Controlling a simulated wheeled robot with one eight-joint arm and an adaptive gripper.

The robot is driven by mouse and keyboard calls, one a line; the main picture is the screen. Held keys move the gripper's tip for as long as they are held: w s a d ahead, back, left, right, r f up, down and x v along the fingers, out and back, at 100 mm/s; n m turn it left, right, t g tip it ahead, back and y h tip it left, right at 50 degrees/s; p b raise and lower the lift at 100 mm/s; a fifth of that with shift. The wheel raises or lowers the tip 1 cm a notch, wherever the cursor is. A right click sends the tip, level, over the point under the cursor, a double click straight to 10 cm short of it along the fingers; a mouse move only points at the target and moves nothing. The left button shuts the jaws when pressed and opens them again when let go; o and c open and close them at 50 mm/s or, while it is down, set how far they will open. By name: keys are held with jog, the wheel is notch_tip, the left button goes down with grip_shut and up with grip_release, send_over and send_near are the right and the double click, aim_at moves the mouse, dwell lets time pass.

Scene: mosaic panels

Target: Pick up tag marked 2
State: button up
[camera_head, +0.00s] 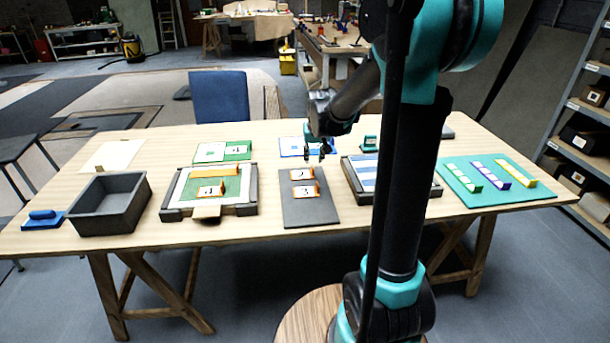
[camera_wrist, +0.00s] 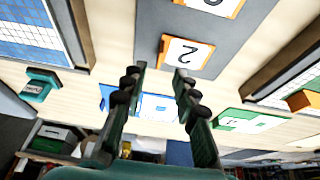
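The tag marked 2 (camera_head: 301,175) is a white tag with an orange edge on the grey board (camera_head: 310,211). It also shows upside down in the wrist view (camera_wrist: 187,54), just beyond my fingertips. A second white and orange tag (camera_head: 304,191), which looks marked 3, sits nearer the board's front; it is partly cut off in the wrist view (camera_wrist: 215,5). My gripper (camera_head: 315,157) hangs above and behind the tag marked 2. In the wrist view its fingers (camera_wrist: 160,69) are apart with nothing between them.
A framed panel with a tag marked 4 (camera_head: 211,190) lies left of the board, and a blue-striped panel (camera_head: 362,170) lies right. Behind are a blue card (camera_head: 289,146) and a green card (camera_head: 225,151). A grey bin (camera_head: 110,204) and a green mat (camera_head: 485,197) stand farther out.

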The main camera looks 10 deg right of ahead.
aim_at(302, 172)
jog(key=shift+x, duration=2.7)
grip_shut()
